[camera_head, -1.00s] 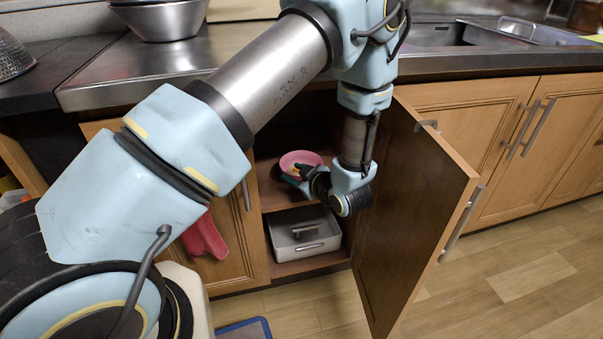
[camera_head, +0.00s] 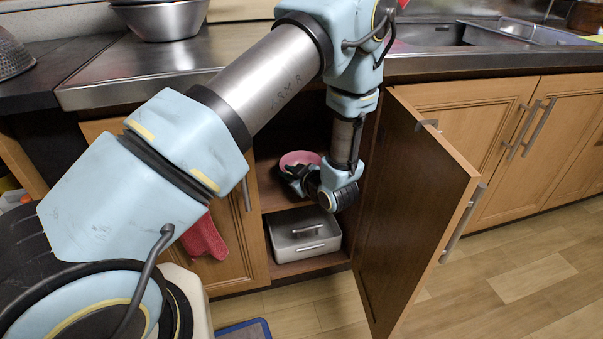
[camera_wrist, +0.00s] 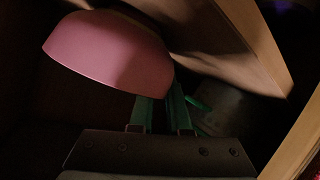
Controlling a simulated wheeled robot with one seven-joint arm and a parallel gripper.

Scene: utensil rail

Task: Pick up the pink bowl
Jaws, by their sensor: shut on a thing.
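The pink bowl (camera_head: 299,158) is inside the open cabinet, at the upper shelf level. It fills the upper left of the wrist view (camera_wrist: 108,48), with its outer side facing the camera. My gripper (camera_head: 290,176) reaches into the cabinet at the bowl's near side. In the wrist view its green fingers (camera_wrist: 164,112) are close together at the bowl's lower right edge, shut on the bowl's rim. The fingertips are partly hidden behind the bowl, and the wrist view is dark.
The open cabinet door (camera_head: 415,205) stands close to the right of my arm. A grey lidded box (camera_head: 305,236) sits on the lower shelf. A red mitt (camera_head: 204,238) hangs at left. The counter edge (camera_head: 150,92) is above the opening, with metal bowls (camera_head: 165,20) on top.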

